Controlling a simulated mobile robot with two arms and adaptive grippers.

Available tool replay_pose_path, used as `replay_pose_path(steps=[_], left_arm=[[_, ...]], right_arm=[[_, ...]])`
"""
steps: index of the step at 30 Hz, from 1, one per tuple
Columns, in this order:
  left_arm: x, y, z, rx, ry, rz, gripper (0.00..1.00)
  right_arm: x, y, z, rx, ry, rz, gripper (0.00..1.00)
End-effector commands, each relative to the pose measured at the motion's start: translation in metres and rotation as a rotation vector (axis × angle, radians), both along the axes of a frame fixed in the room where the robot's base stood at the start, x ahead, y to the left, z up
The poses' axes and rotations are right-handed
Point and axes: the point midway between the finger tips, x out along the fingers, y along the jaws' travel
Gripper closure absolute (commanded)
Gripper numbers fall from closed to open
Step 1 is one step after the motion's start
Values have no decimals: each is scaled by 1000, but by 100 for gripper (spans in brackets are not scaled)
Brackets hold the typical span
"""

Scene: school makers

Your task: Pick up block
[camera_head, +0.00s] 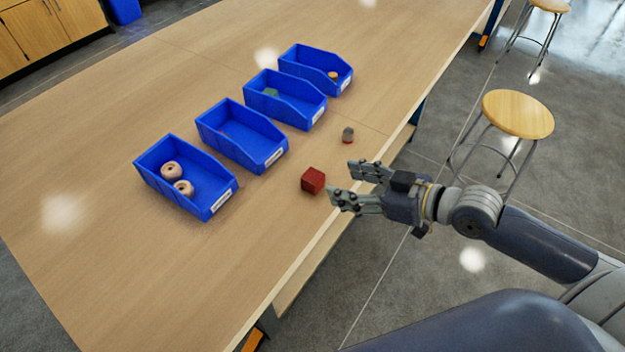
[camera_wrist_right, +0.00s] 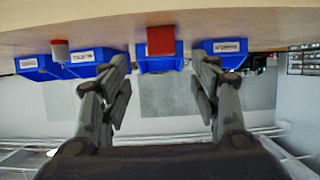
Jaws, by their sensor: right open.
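A small red block (camera_head: 313,181) sits on the wooden table (camera_head: 95,250) near its right edge, in front of the blue bins. My right gripper (camera_head: 342,184) comes in from the right, open and empty. Its fingertips are just short of the block and do not appear to touch it. In the right wrist view, the red block (camera_wrist_right: 161,41) shows beyond and between the two spread fingers of the right gripper (camera_wrist_right: 160,66). My left gripper is not in view.
Several blue bins stand in a row; the nearest bin (camera_head: 222,205) holds two beige rounded pieces (camera_head: 178,179). A small grey and red cylinder (camera_head: 347,135) stands on the table near the gripper. A stool (camera_head: 518,114) is beside the table. The table's near left part is clear.

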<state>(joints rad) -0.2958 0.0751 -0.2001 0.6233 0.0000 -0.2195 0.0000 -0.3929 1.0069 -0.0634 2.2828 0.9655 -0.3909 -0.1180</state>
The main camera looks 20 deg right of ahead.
Motion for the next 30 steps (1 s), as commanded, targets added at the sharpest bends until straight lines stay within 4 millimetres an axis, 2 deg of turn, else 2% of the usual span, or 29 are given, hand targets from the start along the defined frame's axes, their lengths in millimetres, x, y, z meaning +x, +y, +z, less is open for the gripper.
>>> replay_pose_path(steps=[6, 17, 25, 30], left_arm=[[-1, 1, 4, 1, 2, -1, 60], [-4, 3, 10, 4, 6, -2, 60], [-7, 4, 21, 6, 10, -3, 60], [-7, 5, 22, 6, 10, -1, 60]], right_arm=[[16, 10, -7, 1, -3, -4, 43], [28, 22, -15, 3, -1, -3, 43], [50, 40, -31, 1, -2, -3, 43], [56, 45, -37, -1, 0, -2, 43]])
